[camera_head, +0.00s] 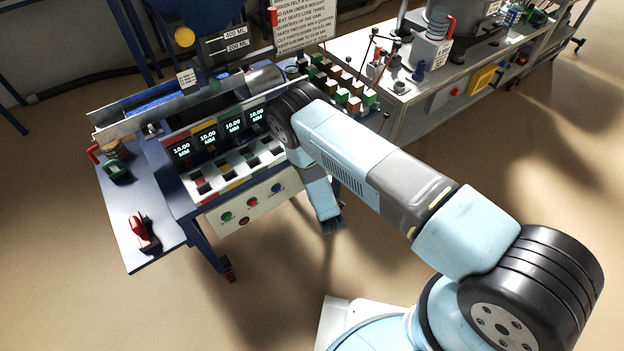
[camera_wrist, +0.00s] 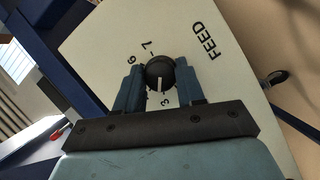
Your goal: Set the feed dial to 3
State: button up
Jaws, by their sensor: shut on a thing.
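The feed dial (camera_wrist: 160,73) is a round black knob with a white pointer line on a pale panel (camera_wrist: 95,48), beside the printed word FEED, in the wrist view. Its pointer runs down in the picture, at or very near the number 3; I cannot tell if it is exactly on it. In the head view my gripper (camera_head: 331,225) is by the blue machine's right end, and the dial is hidden.
The machine carries several displays reading 10.00 MM (camera_head: 232,126) and a front panel with coloured buttons (camera_head: 250,204). A red tool (camera_head: 140,228) lies on the blue side table (camera_head: 150,258). A grey bench (camera_head: 430,75) stands behind right. Open floor lies in front.

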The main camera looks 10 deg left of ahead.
jog(key=shift+s+d+f+n, duration=0.1)
jog(key=shift+d+f+n, duration=0.1)
jog(key=shift+n, duration=0.3)
jog(key=shift+t, duration=0.3)
jog(key=o, duration=1)
jog(key=shift+a, duration=0.15)
jog(key=shift+r, duration=0.1)
jog(key=v, duration=1.3)
jog(key=shift+s, duration=0.3)
